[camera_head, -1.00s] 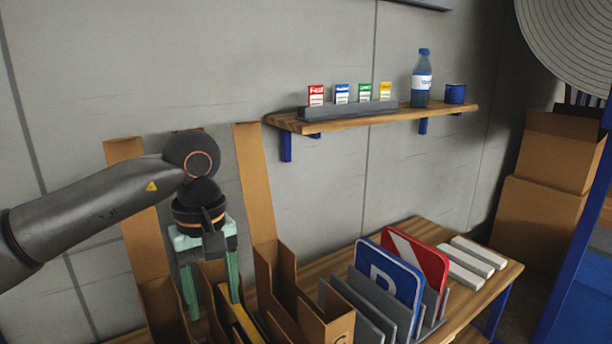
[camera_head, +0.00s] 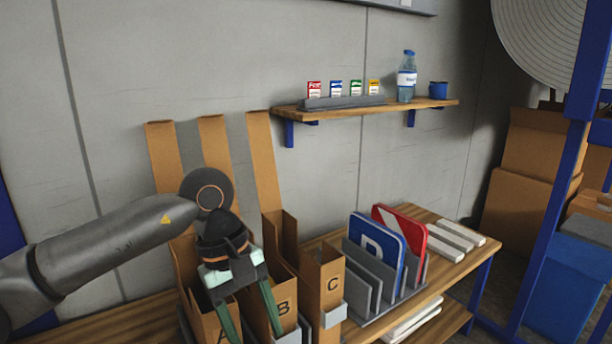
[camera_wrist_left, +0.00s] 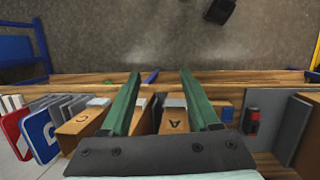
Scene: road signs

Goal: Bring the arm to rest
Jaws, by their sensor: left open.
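My left gripper (camera_head: 248,316) is open and nothing shows between its green fingers. In the head view it hangs in front of the upright cardboard holders marked A (camera_head: 222,334), B (camera_head: 284,308) and C (camera_head: 333,284), covering parts of A and B. In the left wrist view the fingers (camera_wrist_left: 160,76) are spread above the holders and the table edge. A blue sign (camera_head: 376,250) and a red-and-white sign (camera_head: 412,232) stand in a grey slotted rack (camera_head: 358,284) right of holder C. My right gripper is not in view.
A wooden wall shelf (camera_head: 432,102) holds several small coloured packs, a water bottle (camera_head: 407,78) and a blue mug (camera_head: 438,90). White bars (camera_head: 458,234) lie at the table's right end. Cardboard boxes (camera_head: 530,190) and a blue post (camera_head: 545,235) stand at right.

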